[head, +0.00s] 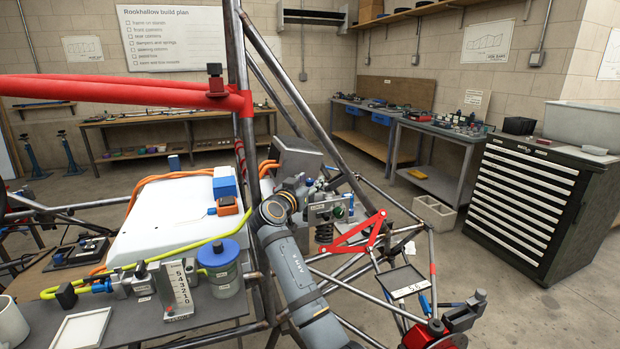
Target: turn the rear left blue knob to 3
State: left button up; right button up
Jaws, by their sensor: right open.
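My right arm rises from the bottom middle, and its open gripper (333,182) is beside a metal bracket (325,211) on the tube chassis. The knob's setting is too small to read. My left gripper is not in view.
A red chassis tube (120,88) crosses the left, and dark upright tubes stand near my arm. A grey bench (215,307) at lower left holds a jar with a blue lid (218,252) and a numbered plate (178,290). A drawer cabinet (525,205) stands right; open floor lies before it.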

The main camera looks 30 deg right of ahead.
jog(key=shift+w+d, duration=0.1)
jog(key=shift+d, duration=0.15)
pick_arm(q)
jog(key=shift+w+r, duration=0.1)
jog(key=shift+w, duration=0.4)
pick_arm(e)
jog(key=shift+w+d, duration=0.1)
jog(key=shift+w, duration=0.05)
jog(key=c, duration=0.5)
grip_shut()
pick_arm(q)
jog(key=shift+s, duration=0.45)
